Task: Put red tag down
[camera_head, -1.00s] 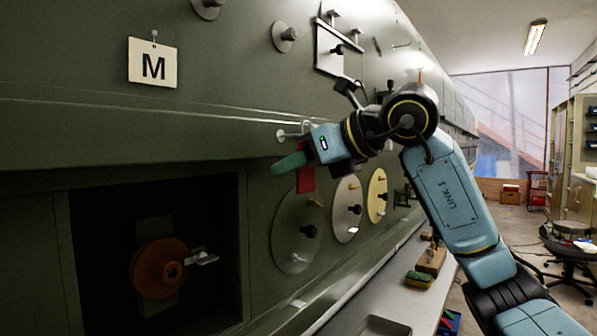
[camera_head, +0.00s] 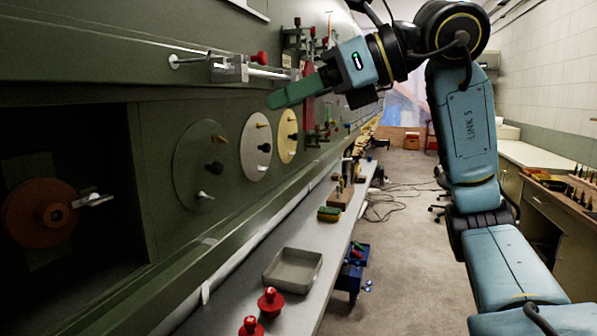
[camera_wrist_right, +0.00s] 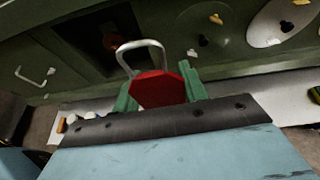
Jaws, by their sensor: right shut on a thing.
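The tag is in the air, clear of the bench. Its lower edge is partly hidden in the right wrist view. My left gripper is not in view.
A grey bench (camera_head: 245,302) runs along the wall, with an empty-looking tray (camera_head: 293,269) and red knobbed pieces (camera_head: 270,302) near it. A metal rod fitting with a red knob (camera_head: 262,58) juts from the wall close to my gripper. Round discs (camera_head: 207,165) line the wall below.

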